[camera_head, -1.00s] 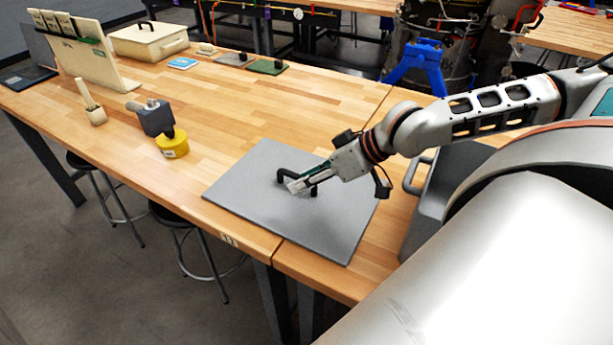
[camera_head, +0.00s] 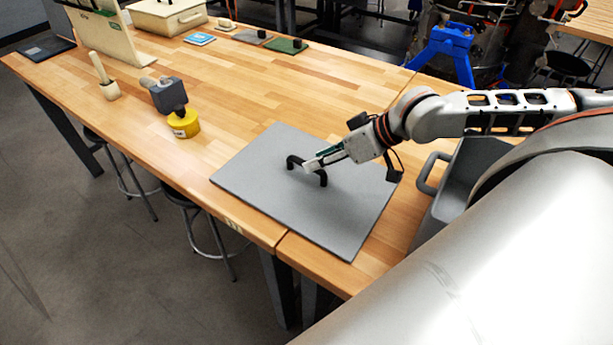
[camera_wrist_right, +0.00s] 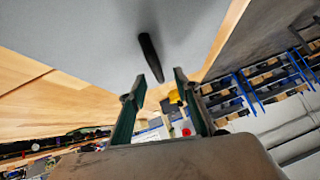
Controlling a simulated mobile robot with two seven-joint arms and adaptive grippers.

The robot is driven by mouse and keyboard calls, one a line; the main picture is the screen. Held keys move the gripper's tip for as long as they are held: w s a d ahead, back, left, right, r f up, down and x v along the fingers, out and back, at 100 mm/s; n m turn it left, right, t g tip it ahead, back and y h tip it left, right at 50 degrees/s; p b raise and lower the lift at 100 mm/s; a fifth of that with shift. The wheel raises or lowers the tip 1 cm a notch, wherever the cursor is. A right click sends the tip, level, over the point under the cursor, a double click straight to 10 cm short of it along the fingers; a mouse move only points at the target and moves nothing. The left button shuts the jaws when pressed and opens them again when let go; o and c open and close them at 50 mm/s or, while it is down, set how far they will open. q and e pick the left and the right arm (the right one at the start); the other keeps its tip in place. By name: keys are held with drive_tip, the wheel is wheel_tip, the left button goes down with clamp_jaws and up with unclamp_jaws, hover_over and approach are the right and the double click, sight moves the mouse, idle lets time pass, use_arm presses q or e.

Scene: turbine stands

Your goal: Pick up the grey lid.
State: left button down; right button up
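The grey lid (camera_head: 270,190) is a flat square panel lying on the wooden table, with a black arched handle (camera_head: 294,161) at its middle. My right gripper (camera_head: 311,167) is at the handle, its fingertips overlapping the handle in the head view. In the right wrist view, my right gripper (camera_wrist_right: 156,88) has its two fingers apart with nothing clamped between them. The handle (camera_wrist_right: 150,57) appears there just beyond the fingertips, roughly in line with the gap, against the grey lid (camera_wrist_right: 95,35). Whether a finger touches the handle cannot be told. My left gripper is not in view.
A grey bin (camera_head: 432,190) with a handle stands right of the lid. A yellow-based tool (camera_head: 185,125) stands left of it on the wooden table (camera_head: 300,90). A beige box (camera_head: 168,18) and small grey and green plates (camera_head: 287,46) lie farther back. The table's middle is clear.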

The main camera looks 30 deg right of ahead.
drive_tip(key=shift+w, duration=0.1)
drive_tip(key=shift+x, duration=2.5)
drive_tip(key=shift+d, duration=0.15)
clamp_jaws()
